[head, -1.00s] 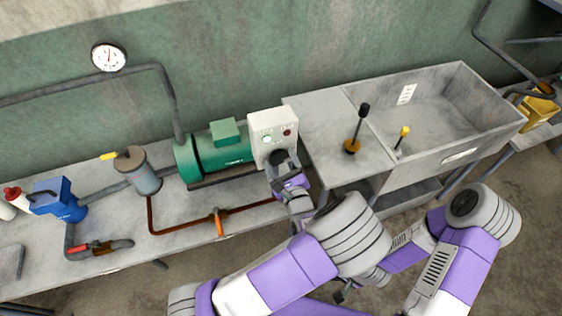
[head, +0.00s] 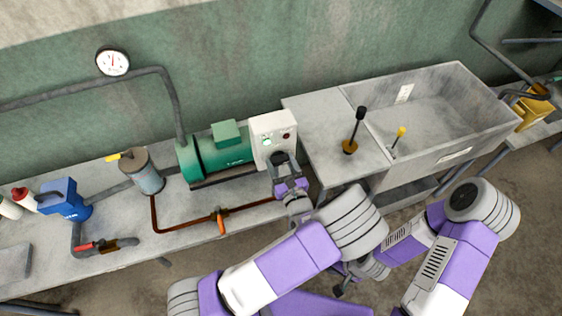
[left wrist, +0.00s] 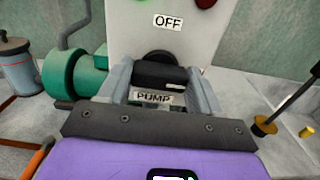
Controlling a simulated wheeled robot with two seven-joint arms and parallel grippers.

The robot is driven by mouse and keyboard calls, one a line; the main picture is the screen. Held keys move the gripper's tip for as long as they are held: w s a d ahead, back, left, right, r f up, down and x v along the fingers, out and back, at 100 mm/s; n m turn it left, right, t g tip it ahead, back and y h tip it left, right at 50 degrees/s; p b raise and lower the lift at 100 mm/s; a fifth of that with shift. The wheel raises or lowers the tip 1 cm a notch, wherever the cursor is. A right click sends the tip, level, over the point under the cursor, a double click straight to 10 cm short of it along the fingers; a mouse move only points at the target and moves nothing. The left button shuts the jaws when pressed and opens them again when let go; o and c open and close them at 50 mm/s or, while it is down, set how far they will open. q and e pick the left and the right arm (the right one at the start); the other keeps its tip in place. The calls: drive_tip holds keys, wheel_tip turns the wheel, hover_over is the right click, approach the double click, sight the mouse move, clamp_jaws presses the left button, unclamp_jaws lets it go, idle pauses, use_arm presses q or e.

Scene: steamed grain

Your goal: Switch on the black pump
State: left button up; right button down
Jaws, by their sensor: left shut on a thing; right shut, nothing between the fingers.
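A pale control box (head: 263,127) with a green light and a red light stands at the right end of the green motor unit (head: 218,153). A black switch handle (left wrist: 160,76) is on the box's front, with an "OFF" label (left wrist: 168,21) above it and a "PUMP" label (left wrist: 152,97) below it in the left wrist view. My left gripper (head: 283,165) is shut on the black handle, one finger on each side. My right gripper (head: 343,288) is shut and empty, low in the head view and partly hidden by my arms.
A copper pipe with an orange valve (head: 221,222) runs in front of the motor. A grey canister (head: 144,172) and blue unit (head: 62,199) stand left.

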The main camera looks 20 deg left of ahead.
use_arm(q)
drive_tip(key=shift+r, duration=0.1)
drive_tip(key=o, duration=1)
drive_tip(key=shift+w, duration=0.1)
drive_tip(key=shift+o, duration=0.2)
drive_tip(key=v, duration=0.7)
drive_tip(key=shift+s+d+b, duration=0.15)
drive_tip(key=shift+s+b, duration=0.15)
drive_tip(key=shift+b, duration=0.05)
